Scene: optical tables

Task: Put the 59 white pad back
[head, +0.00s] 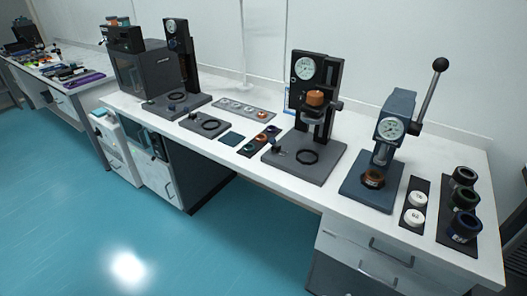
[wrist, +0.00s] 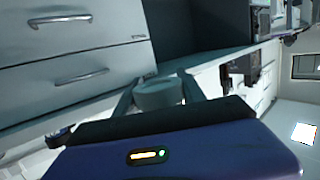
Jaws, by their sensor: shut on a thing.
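In the wrist view, my gripper (wrist: 158,95) is shut on a pale, round pad (wrist: 156,92), held between its two fingers. Its number cannot be read. It is held in front of the bench's drawers and edge. My gripper does not show in the head view. There, two white pads (head: 417,199) sit on a narrow dark tray (head: 420,183) at the right of the bench. The far end of that tray looks bare. Markings on these pads are too small to read.
Left of the tray stands a blue lever press (head: 388,135) with an orange-brown ring on its base. Right of it, a dark rack (head: 443,237) holds three dark rings. A gauge stand (head: 303,160) is further left. Drawers (head: 375,258) are below the bench; the turquoise floor (head: 215,245) is clear.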

